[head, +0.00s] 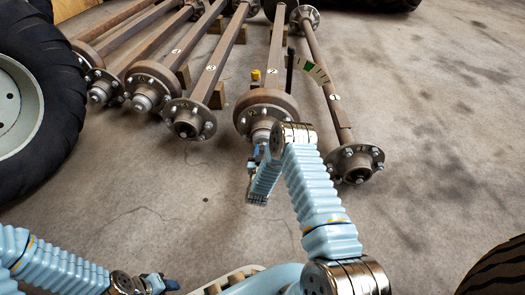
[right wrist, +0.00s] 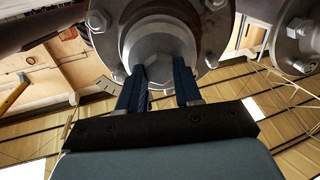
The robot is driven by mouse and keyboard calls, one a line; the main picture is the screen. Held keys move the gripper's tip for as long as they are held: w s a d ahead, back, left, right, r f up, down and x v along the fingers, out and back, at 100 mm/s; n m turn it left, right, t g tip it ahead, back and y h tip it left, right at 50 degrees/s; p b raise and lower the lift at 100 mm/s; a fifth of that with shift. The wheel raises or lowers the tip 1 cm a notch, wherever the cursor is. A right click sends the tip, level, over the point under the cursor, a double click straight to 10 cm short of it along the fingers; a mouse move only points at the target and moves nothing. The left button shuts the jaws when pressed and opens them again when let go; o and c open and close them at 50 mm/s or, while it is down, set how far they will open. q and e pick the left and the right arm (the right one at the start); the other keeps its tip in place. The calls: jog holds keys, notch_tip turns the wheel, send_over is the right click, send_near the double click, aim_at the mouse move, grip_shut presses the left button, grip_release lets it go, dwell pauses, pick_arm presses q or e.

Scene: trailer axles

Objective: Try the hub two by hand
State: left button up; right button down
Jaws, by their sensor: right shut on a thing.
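The hub (head: 264,112) at the near end of the middle axle is a rusty flanged disc with studs and a grey centre cap; the tag on its beam seems to read 2. My right gripper (head: 261,148) reaches up to this hub from below.
Several other rusty axles lie to the left, with wooden blocks (head: 218,95) among them. A separate axle (head: 322,75) with a green-and-white tag lies to the right. A large tyre (head: 45,120) stands at the left; another tyre (head: 500,270) is at bottom right. Concrete floor at right is clear.

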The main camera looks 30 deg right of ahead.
jog(key=shift+n, duration=0.5)
jog(key=c, duration=0.8)
grip_release()
jog(key=shift+o, duration=0.2)
jog(key=shift+s, duration=0.1)
jog(key=p+v, duration=0.2)
jog(key=v, duration=1.1)
jog(key=shift+s+a, duration=0.25)
jog(key=shift+a, duration=0.05)
